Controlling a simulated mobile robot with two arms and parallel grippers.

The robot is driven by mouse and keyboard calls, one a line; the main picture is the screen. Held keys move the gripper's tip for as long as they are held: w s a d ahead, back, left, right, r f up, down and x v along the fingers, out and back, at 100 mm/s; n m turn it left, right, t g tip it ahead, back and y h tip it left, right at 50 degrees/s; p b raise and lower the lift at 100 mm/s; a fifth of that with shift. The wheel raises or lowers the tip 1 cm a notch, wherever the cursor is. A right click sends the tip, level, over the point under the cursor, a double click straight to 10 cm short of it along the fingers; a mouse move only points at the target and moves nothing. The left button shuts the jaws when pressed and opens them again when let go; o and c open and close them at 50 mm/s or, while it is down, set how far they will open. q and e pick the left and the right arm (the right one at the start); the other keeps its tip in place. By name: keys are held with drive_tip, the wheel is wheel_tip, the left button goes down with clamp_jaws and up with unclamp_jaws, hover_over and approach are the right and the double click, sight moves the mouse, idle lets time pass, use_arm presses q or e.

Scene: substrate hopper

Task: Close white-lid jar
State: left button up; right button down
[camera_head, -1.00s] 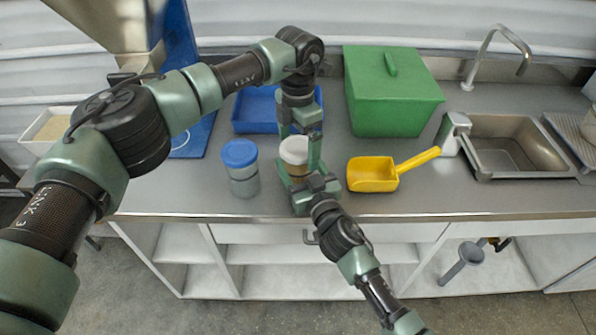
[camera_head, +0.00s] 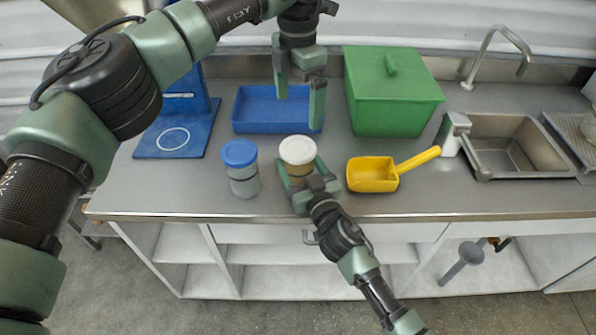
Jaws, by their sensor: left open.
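The white-lid jar (camera_head: 299,171) stands upright on the counter with brownish contents. Its white lid (camera_head: 297,149) sits on top; whether it is tight cannot be told. My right gripper (camera_head: 302,172) comes from the front, with its fingers on either side of the jar body, shut on it. My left gripper (camera_head: 299,108) is open and empty, pointing down above and behind the jar, clear of the lid, in front of the blue tray in the picture.
A blue-lid jar (camera_head: 240,173) stands just left of the white-lid jar. A yellow scoop (camera_head: 372,174) lies to the right. The blue tray (camera_head: 248,127), a green lidded box (camera_head: 388,107) and a sink (camera_head: 512,152) are behind and to the right.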

drive_tip(key=shift+c, duration=0.6)
unclamp_jaws()
drive_tip(key=shift+b+v, duration=0.35)
drive_tip(key=shift+v, duration=3.55)
drive_tip(key=shift+f, duration=0.1)
